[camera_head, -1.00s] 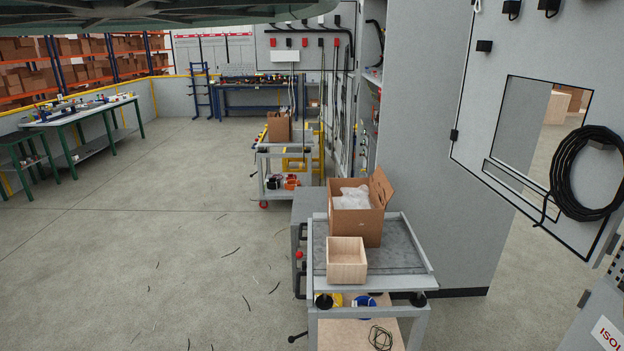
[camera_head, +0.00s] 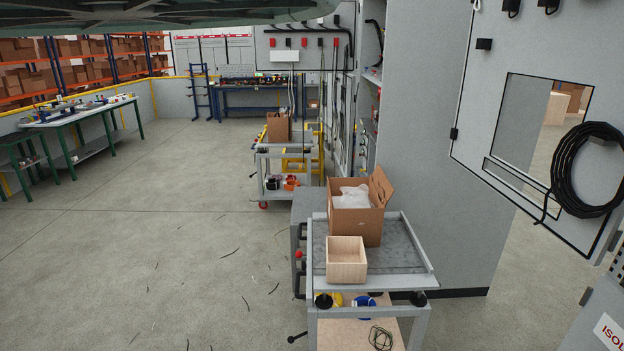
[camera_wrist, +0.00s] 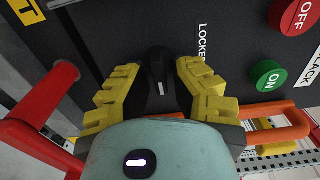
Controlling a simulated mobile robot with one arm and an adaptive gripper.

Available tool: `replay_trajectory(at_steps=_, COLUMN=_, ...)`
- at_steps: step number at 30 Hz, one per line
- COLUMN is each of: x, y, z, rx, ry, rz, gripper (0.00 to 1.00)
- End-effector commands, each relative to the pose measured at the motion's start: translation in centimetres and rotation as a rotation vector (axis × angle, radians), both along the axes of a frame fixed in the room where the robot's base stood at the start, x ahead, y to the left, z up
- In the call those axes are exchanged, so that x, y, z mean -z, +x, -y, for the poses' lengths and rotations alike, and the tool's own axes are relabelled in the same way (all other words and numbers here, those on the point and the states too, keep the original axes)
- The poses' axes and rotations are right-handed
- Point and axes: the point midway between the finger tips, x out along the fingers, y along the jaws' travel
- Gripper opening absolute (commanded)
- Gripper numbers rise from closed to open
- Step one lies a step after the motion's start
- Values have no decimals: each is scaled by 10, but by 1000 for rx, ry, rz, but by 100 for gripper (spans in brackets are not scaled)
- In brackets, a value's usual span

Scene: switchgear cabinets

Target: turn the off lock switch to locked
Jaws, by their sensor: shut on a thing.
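The off lock switch is a black rotary knob (camera_wrist: 159,66) with a short white mark, on a dark panel in the middle of the wrist view. My gripper (camera_wrist: 154,77) has its yellow ridged fingers on either side of the knob and is shut on it. A white label starting "LOCKE" (camera_wrist: 201,42) runs sideways just right of the knob, partly hidden by the right finger. The knob's white mark points toward my gripper's palm, not at this label. The head view shows neither the switch nor my gripper.
In the wrist view, a red OFF button (camera_wrist: 295,16) and a green ON button (camera_wrist: 267,78) sit to the right. A thick red bar (camera_wrist: 40,105) is close on the left, and an orange handle (camera_wrist: 288,116) is at lower right. A trolley (camera_head: 432,283) stands in the head view.

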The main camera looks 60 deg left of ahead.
Motion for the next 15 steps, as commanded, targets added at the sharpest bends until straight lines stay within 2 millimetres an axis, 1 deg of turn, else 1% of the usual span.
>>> replay_trajectory(at_steps=3, x=2, y=0, z=0, rx=-2, ry=5, rz=-2, gripper=0)
replay_trajectory(at_steps=4, x=2, y=0, z=0, rx=-2, ry=5, rz=-2, gripper=28)
replay_trajectory(at_steps=7, x=2, y=0, z=0, rx=-1, ry=4, rz=-2, gripper=38)
replay_trajectory(at_steps=15, x=1, y=0, z=0, rx=0, ry=2, rz=-1, gripper=39)
